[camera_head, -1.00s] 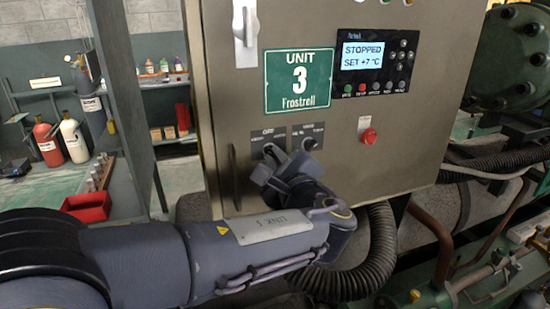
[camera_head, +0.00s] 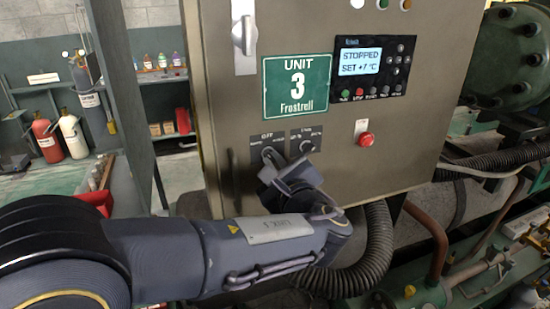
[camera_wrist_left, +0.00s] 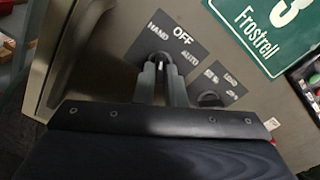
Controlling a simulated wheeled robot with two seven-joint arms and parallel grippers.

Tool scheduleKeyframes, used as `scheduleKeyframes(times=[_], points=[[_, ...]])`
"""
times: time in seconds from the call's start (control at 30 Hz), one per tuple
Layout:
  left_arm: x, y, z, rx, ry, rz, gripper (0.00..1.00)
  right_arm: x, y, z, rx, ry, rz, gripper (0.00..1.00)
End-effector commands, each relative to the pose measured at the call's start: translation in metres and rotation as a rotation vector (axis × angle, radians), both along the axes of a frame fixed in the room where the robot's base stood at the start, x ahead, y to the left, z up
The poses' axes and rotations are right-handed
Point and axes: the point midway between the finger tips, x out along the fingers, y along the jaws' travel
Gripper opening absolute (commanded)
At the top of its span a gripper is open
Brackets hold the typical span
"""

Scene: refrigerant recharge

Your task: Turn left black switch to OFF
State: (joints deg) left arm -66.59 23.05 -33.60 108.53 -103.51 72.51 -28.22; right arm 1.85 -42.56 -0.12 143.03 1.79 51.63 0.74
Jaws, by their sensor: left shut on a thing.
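The left black switch (camera_head: 268,153) is on the cabinet front below the Unit 3 sign, on a dark plate marked OFF at the top. In the left wrist view, the plate (camera_wrist_left: 186,36) reads HAND, OFF and AUTO, and the switch (camera_wrist_left: 160,57) shows between my fingertips. My left gripper (camera_wrist_left: 161,74) is shut on this switch. It also shows at the panel in the head view (camera_head: 277,163). The fingers partly cover the knob, so I cannot tell its exact setting. My right gripper is not in view.
A second black switch (camera_head: 305,146) sits close to the right. A red button (camera_head: 366,139) and the display (camera_head: 361,61), reading STOPPED, are further right. A door handle (camera_head: 244,30) is above. A black corrugated hose (camera_head: 375,250) hangs below the cabinet.

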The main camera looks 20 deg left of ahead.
Motion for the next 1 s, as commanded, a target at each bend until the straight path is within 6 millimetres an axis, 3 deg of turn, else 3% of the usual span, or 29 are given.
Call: scheduleKeyframes(times=[0.37, 1.0], points=[[0.0, 0.0, 0.001, 0.009, 0.005, 0.001, 0.0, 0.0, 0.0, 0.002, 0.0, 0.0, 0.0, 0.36], [0.0, 0.0, 0.001, 0.162, 0.109, 0.0, 0.0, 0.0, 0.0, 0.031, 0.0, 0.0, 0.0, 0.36]])
